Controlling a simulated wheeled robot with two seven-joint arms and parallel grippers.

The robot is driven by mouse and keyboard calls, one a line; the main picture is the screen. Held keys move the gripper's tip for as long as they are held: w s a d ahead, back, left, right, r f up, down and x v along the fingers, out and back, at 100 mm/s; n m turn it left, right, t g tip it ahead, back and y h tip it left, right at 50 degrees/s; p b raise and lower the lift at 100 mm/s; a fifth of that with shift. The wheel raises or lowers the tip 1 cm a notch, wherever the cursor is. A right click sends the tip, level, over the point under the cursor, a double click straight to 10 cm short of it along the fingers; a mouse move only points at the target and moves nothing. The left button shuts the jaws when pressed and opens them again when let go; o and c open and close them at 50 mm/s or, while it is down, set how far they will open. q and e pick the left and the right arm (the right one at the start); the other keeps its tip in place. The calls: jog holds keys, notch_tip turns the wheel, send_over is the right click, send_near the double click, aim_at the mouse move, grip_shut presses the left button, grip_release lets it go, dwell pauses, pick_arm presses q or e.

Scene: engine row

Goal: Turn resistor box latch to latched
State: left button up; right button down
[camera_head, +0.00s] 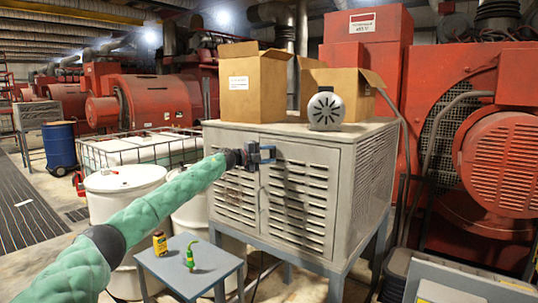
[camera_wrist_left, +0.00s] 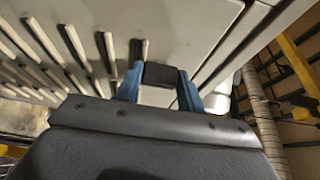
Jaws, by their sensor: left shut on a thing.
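The resistor box (camera_head: 300,190) is a beige louvred metal cabinet on a blue-grey stand in the head view. Its louvred front fills the upper part of the left wrist view (camera_wrist_left: 90,40). The latch (camera_wrist_left: 161,75) is a small dark block near the seam in the cabinet front. My left gripper (camera_wrist_left: 160,88) has its blue fingers on both sides of the latch and is shut on it. In the head view my left gripper (camera_head: 262,154) is at the upper middle of the front, and it hides the latch there. My right gripper is not in view.
Two open cardboard boxes (camera_head: 253,85) and a round grey vented object (camera_head: 325,109) stand on the cabinet. A small blue table (camera_head: 190,272) with a yellow container (camera_head: 160,243) and a green bottle (camera_head: 190,257) stands below my left arm. White drums (camera_head: 124,185) stand left of the cabinet.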

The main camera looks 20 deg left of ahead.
pick_arm(q)
jog(key=shift+f, duration=0.1)
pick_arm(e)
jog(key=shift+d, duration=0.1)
pick_arm(q)
jog(key=o, duration=1)
jog(key=shift+s+a, duration=0.1)
jog(key=shift+a, duration=0.05)
jog(key=shift+s+a+b, duration=0.25)
jog(key=shift+b, duration=0.1)
jog(key=b+v, duration=0.2)
jog(key=v, duration=0.4)
jog(key=shift+s+a+b, duration=0.25)
jog(key=shift+b, duration=0.15)
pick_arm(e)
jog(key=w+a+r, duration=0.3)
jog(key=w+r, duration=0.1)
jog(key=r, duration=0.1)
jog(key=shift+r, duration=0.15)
